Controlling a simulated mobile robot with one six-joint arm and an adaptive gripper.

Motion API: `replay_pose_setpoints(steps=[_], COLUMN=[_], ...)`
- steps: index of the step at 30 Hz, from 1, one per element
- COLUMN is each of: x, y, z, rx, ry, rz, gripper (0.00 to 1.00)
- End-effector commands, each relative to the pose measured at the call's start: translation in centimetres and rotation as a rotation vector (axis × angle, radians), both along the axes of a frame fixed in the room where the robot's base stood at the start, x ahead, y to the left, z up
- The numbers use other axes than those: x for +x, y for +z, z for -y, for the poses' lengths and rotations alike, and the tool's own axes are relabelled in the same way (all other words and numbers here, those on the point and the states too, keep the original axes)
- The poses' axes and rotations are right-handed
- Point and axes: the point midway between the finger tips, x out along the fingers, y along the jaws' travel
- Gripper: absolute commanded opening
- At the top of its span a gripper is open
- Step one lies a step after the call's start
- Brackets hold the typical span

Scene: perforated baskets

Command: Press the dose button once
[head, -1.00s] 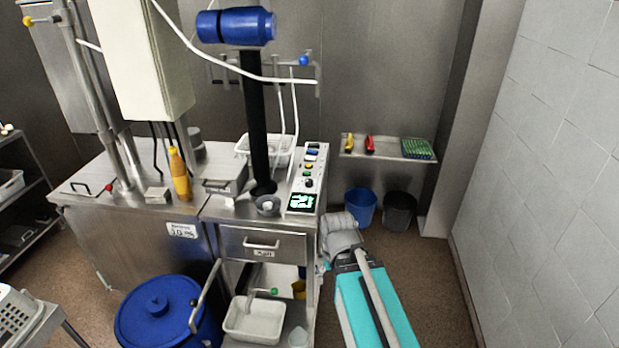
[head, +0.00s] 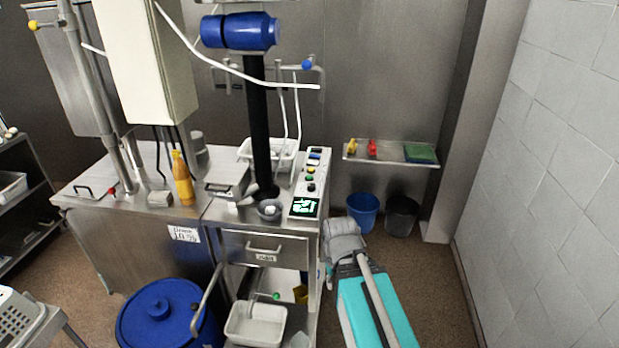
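A slim white control panel (head: 317,171) stands along the right edge of the steel bench. It carries several small buttons, including a green button (head: 310,177), a blue one and a dark round one. A lit green display (head: 305,207) sits at its near end. The labels are too small to read, so I cannot tell which is the dose button. My grey arm shows to the right of the bench, below the panel and apart from the buttons. My gripper's fingers cannot be made out.
A black column with a blue cylinder (head: 240,32) rises left of the panel. A white hose (head: 240,72) crosses above. An orange bottle (head: 182,178) stands on the bench. A lidded blue drum (head: 160,313) is in front. A blue bucket (head: 362,212) stands behind my arm. Floor at right is clear.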

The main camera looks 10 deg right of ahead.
Motion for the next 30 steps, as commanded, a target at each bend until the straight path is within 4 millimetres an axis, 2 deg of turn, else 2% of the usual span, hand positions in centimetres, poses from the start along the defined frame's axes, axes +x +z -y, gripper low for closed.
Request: replay_pose_setpoints(steps=[1, 3, 30], x=[0.0, 0.0, 0.0], y=[0.0, 0.0, 0.0], z=[0.0, 0.0, 0.0], rx=[0.0, 0.0, 0.0], ry=[0.0, 0.0, 0.0], rz=[0.0, 0.0, 0.0], gripper=[0.11, 0.0, 0.0])
